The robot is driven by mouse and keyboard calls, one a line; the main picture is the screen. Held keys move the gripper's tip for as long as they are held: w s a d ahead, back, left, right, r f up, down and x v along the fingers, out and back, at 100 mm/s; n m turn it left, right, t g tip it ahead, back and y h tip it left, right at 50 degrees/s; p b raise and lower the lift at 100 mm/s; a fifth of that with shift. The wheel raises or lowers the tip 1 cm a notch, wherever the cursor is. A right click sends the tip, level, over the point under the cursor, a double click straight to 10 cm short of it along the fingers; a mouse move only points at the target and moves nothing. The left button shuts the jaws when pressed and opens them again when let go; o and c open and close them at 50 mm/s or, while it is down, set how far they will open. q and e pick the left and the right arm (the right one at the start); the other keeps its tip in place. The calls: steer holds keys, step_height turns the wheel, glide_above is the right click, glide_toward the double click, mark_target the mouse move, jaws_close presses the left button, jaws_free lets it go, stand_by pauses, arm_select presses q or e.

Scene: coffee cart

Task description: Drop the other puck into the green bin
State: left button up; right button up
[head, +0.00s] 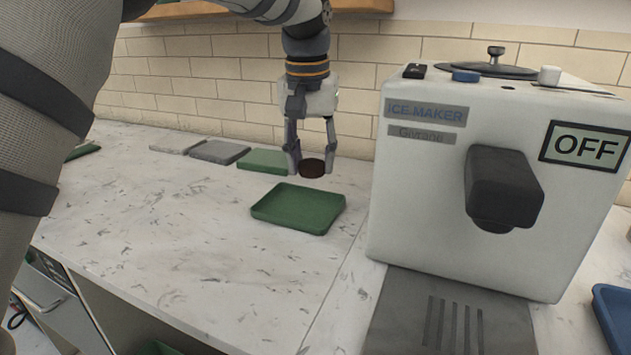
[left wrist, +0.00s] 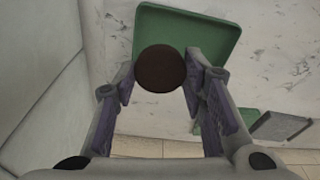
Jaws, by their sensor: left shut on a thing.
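A dark brown round puck (head: 313,169) is held between the fingers of my left gripper (head: 312,166). In the left wrist view the puck (left wrist: 160,69) sits between the two fingertips of the gripper (left wrist: 160,78). The puck is above the counter, over the back edge of a shallow green tray-like bin (head: 297,208). The bin also shows in the left wrist view (left wrist: 213,32), partly behind the puck. The visible part of its floor is empty. My right gripper is in neither view.
A white ice maker (head: 420,215) marked OFF stands right of the bin. A flat green slab (head: 264,160) and grey slabs (head: 219,151) lie near the tiled wall. A blue tray (head: 614,312) is at the right edge. The counter left of the bin is clear.

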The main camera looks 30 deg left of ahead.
arm_select(q)
steer(key=s+d+r, duration=0.1)
steer(key=s+r, duration=0.1)
steer(key=s, duration=0.6)
steer(key=shift+s+d+r, duration=0.2)
steer(key=shift+d+r, duration=0.1)
steer(key=shift+r, duration=0.05)
